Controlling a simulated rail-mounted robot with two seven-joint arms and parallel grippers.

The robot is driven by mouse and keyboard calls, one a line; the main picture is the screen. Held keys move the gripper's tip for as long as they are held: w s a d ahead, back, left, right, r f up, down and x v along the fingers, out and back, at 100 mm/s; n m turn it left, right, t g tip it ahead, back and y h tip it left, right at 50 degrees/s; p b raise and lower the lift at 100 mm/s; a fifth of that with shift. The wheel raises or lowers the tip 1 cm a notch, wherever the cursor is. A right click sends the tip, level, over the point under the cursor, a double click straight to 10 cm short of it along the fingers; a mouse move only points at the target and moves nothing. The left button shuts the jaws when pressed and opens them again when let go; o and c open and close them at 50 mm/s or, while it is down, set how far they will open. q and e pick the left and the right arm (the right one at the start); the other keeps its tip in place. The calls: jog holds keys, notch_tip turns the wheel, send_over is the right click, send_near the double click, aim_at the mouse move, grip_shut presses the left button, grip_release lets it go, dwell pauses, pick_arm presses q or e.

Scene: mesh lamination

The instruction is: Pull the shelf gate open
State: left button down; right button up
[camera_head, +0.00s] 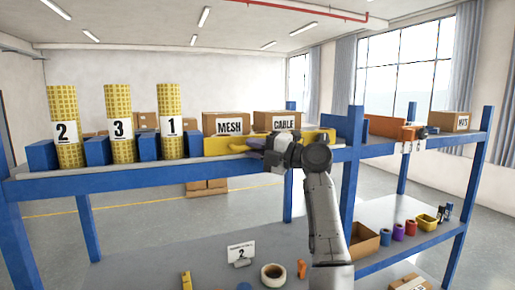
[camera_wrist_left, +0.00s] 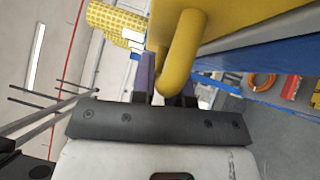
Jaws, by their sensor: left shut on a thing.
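The yellow shelf gate (camera_head: 222,146) lies along the front of the upper blue shelf, below the MESH and CABLE boxes. In the left wrist view, the gate's yellow panel (camera_wrist_left: 235,14) fills the top, and its curved yellow handle (camera_wrist_left: 183,52) comes down between my fingers. My left gripper (camera_head: 254,143) is at the front of the gate, shut on the handle; its dark purple fingertips also show in the left wrist view (camera_wrist_left: 165,85). The wrist partly hides the gate's right part. My right gripper is not in view.
Three yellow mesh rolls numbered 2 (camera_head: 68,155), 3 (camera_head: 121,150) and 1 (camera_head: 170,148) stand between blue dividers on the left. The MESH box (camera_head: 226,116) and CABLE box (camera_head: 278,115) are behind the gate. Tape and small items lie on the lower shelf (camera_head: 215,262).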

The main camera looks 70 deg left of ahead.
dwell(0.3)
pick_arm(q)
jog(key=c, duration=1.1)
grip_release()
jog(key=shift+b+v, duration=2)
jog(key=shift+v, duration=4.9)
